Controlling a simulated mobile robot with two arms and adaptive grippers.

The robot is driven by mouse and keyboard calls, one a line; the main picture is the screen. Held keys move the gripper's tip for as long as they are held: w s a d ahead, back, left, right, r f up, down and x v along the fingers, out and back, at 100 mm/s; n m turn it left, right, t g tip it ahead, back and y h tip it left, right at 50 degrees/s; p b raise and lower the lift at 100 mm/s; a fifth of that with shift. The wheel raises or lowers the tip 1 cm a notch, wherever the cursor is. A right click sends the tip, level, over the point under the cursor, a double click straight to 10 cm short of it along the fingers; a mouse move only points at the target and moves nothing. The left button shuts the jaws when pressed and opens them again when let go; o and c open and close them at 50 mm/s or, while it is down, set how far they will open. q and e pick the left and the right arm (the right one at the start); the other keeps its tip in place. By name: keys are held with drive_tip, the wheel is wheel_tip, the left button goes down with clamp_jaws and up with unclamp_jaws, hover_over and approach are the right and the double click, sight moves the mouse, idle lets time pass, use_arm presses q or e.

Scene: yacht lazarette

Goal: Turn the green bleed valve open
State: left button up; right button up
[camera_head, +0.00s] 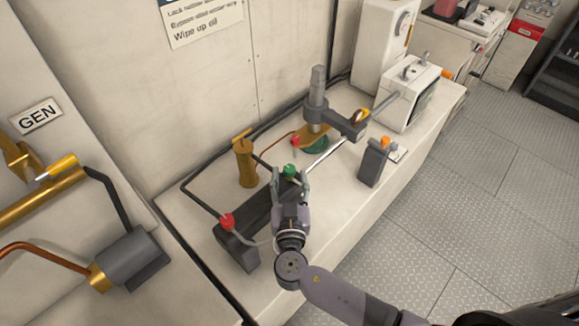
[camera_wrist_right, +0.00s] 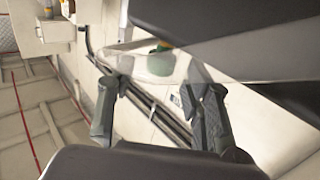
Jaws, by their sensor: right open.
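The green bleed valve (camera_head: 289,170) shows as a small green knob at the top of a dark grey manifold block (camera_head: 237,247) on the white bench. My right gripper (camera_head: 290,178) is open, and its two fingertips appear on either side of the green knob in the head view. I cannot tell whether they touch it. In the right wrist view the open fingers of my right gripper (camera_wrist_right: 160,95) are spread apart, and a bit of green (camera_wrist_right: 160,46) shows beyond them, partly hidden. The lower part of the valve is hidden by my gripper. My left gripper is not in view.
A red knob (camera_head: 227,221) is at the block's near left end; another red knob (camera_head: 295,141) is behind. A brass cylinder (camera_head: 246,163) stands left of the gripper. A grey post with an orange top (camera_head: 372,163) stands to the right. Floor (camera_head: 430,210) right of the bench is clear.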

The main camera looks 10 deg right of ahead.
drive_tip(key=shift+w+d, duration=0.2)
drive_tip(key=shift+w, duration=0.85)
drive_tip(key=shift+c, duration=0.6)
clamp_jaws()
